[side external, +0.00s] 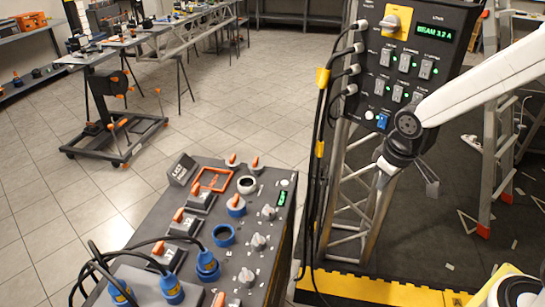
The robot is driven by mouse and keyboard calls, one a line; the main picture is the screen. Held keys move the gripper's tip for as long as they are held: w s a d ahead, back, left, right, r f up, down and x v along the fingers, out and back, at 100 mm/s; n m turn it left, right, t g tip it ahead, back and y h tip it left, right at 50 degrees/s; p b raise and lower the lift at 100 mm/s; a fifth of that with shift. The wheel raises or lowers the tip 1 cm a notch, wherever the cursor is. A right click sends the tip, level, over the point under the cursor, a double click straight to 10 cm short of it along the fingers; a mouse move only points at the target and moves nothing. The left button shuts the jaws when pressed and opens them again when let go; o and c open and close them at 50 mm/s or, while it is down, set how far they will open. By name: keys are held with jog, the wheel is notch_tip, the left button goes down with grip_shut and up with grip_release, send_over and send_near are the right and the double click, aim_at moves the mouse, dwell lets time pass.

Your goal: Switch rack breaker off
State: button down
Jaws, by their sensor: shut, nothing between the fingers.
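A dark rack panel (377,79) is mounted on a truss at the upper right. It carries a yellow rotary switch (397,22) with a pale handle, a lit green display (435,33), and several grey breaker switches (404,62) with green lights beside them. The labels are too small to read, so I cannot tell which switch is the rack breaker. My gripper (432,188) is shut and empty, pointing down, just below the panel's lower right and apart from it. My arm covers part of the panel's lower right corner.
A sloped console (262,224) with orange levers, blue sockets and knobs stands at the bottom centre. Black cables (322,125) hang along the panel's left side. A ladder (489,120) stands right of the panel. A yellow base edge (380,288) runs below. Tiled floor at left is mostly clear.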

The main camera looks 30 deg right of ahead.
jog(key=w+d+r+h, duration=0.4)
jog(key=w+r, duration=0.4)
jog(key=w, duration=0.2)
jog(key=w+d+r+h, duration=0.4)
jog(key=w+r, duration=0.4)
jog(key=w, duration=0.3)
jog(key=shift+d+n+h, duration=0.3)
jog(key=shift+d, duration=0.35)
jog(key=shift+w+d+f, duration=0.1)
jog(key=shift+f, duration=0.05)
send_near(380, 89)
notch_tip(380, 89, down, 4)
jog(key=d, duration=0.1)
jog(key=w+d, duration=0.1)
jog(key=d, duration=0.1)
jog(key=shift+d, duration=0.1)
jog(key=shift+w+d, duration=0.1)
jog(key=shift+d, duration=0.55)
